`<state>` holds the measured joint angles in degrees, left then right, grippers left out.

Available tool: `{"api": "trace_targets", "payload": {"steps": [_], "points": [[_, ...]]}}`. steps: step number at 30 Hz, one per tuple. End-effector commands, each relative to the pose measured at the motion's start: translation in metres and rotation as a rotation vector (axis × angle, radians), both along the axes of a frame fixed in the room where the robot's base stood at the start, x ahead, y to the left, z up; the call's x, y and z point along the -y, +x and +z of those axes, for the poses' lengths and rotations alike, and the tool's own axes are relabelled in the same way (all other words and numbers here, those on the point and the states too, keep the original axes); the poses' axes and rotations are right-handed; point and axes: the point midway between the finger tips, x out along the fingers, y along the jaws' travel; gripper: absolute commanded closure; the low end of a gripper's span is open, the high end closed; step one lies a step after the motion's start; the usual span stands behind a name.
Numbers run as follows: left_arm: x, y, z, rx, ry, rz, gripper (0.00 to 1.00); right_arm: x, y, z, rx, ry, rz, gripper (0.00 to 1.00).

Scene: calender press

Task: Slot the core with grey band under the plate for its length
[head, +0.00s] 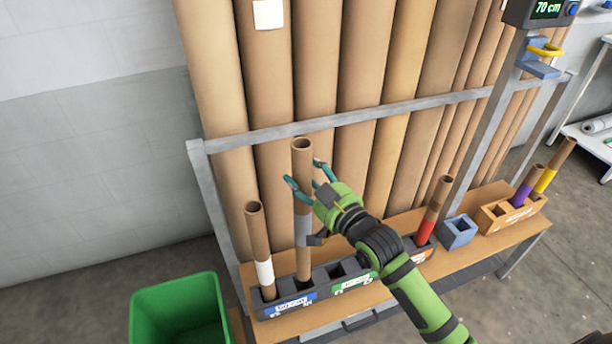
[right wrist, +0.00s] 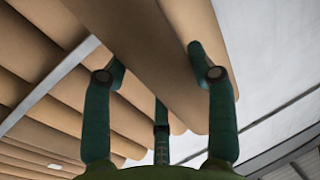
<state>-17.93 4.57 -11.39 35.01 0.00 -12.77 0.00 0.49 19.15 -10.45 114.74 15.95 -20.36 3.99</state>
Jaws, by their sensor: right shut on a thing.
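The core with the grey band (head: 303,225) is a brown tube standing upright, its open top above my right gripper. My right gripper (head: 306,187) is shut on it, with teal fingers around its upper part. In the right wrist view the fingers (right wrist: 160,90) close about the brown tube (right wrist: 165,50). Its lower end meets the dark slotted rack (head: 330,291) behind the blue plate (head: 291,307); I cannot tell if it is fully seated. A green plate (head: 354,283) and a red-orange plate (head: 420,256) lie to the right. The display (head: 547,10) reads 70 cm. My left gripper is not in view.
A core with a white band (head: 264,272) stands left of the held one. A red-banded core (head: 427,228) stands to the right. Purple- (head: 521,194) and yellow-banded (head: 545,180) cores stand further right. A green bin (head: 180,310) is at lower left. Large rolls lean behind the rail (head: 370,114).

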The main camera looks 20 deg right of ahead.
Motion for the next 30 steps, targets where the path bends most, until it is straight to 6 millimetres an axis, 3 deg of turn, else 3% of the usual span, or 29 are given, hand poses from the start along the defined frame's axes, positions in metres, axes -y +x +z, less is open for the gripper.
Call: {"api": "trace_targets", "payload": {"steps": [5,14,30], "points": [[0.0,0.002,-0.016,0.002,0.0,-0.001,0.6,0.0,0.0,-0.014,0.003,0.001,0.0,0.99],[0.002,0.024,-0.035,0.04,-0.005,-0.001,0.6,0.0,0.0,-0.032,0.003,0.001,-0.001,0.99],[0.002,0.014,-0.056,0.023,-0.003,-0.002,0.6,0.0,0.0,-0.069,0.002,0.001,0.0,0.99]]}}
